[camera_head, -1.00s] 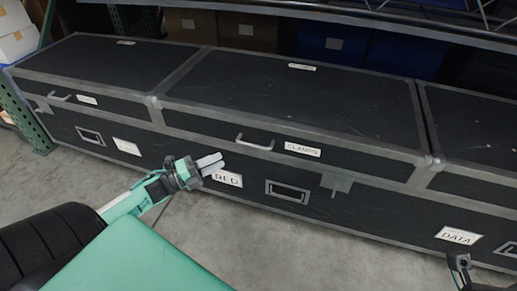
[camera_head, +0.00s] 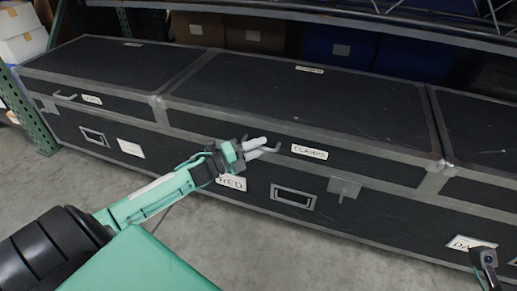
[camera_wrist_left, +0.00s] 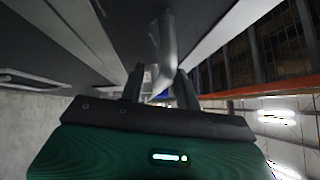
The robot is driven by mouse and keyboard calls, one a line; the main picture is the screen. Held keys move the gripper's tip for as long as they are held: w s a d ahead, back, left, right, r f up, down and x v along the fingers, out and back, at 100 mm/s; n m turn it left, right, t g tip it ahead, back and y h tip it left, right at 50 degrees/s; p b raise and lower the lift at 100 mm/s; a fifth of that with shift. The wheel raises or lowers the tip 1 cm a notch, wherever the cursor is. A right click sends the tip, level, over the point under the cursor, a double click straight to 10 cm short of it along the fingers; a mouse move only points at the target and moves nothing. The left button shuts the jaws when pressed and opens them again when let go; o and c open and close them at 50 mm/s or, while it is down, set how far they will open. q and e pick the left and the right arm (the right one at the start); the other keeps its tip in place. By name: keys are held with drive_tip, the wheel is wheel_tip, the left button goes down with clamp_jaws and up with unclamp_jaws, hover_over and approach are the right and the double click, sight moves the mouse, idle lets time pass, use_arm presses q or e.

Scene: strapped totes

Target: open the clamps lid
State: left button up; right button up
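The black clamps lid (camera_head: 310,105) with grey edges lies closed on the middle section of a long case. Its front carries a CLAMPS label (camera_head: 309,152) and a silver handle (camera_head: 276,149), partly covered by my gripper in the head view. My left gripper (camera_head: 258,146) is at this handle. In the left wrist view, its two dark fingers (camera_wrist_left: 160,85) stand apart with the silver handle (camera_wrist_left: 165,45) between them; whether they touch it I cannot tell. My right gripper (camera_head: 486,262) is at the lower right corner, partly cut off.
Neighbouring closed lids adjoin at left (camera_head: 115,65) and right (camera_head: 480,125). A RED label (camera_head: 231,182) and a recessed latch plate (camera_head: 293,197) are on the case front. A rack beam (camera_head: 350,30) runs above the case's back. Grey floor is clear in front.

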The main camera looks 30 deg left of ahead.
use_arm(q)
drive_tip(key=shift+w+d, duration=0.1)
drive_tip(key=shift+w, duration=0.05)
clamp_jaws()
drive_tip(key=shift+r, duration=0.15)
